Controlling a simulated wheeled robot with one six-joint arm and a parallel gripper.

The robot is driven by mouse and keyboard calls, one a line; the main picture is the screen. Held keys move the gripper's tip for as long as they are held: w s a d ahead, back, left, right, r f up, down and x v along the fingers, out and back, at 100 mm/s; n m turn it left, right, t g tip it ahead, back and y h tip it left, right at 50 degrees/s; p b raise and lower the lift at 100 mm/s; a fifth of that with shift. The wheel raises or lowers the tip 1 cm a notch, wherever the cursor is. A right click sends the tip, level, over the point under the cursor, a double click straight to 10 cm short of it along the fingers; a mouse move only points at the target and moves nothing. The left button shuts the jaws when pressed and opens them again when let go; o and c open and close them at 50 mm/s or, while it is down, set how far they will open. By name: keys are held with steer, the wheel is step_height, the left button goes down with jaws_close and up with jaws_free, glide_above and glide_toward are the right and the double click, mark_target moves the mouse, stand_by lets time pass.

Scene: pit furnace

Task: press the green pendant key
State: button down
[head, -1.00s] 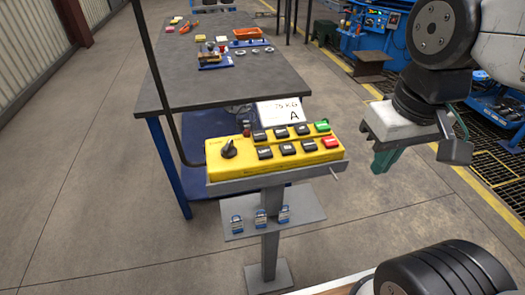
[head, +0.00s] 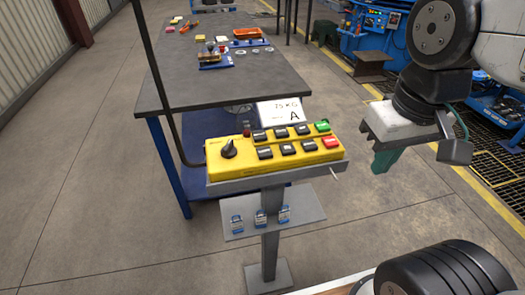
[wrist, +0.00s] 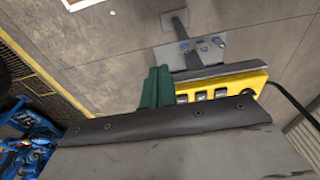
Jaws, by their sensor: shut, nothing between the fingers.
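The yellow pendant (head: 275,153) lies on a grey stand tray in the middle of the head view. Its green key (head: 322,127) is at the far right corner of the upper key row, above a red key (head: 331,142). My gripper (head: 382,164) has green fingers, is shut and empty, and hangs to the right of the pendant, apart from it. In the wrist view the shut fingers (wrist: 155,88) stand in front of the left end of the pendant (wrist: 235,83). The green key cannot be made out there.
A card marked A (head: 282,111) stands behind the pendant. A workbench (head: 205,85) with small parts is beyond it. Several padlocks (head: 261,219) hang on the stand's lower plate (head: 305,210). A black cable rises at the pendant's left. Open floor lies left.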

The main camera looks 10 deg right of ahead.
stand_by(0.4)
steer(key=m+t+y, duration=0.2)
steer(key=m+y, duration=0.7)
steer(key=m, duration=0.4)
glide_above(327, 125)
steer(key=shift+r, duration=0.25)
steer(key=shift+f+g, duration=0.1)
steer(key=shift+g, duration=0.2)
steer(key=shift+f, duration=4.35)
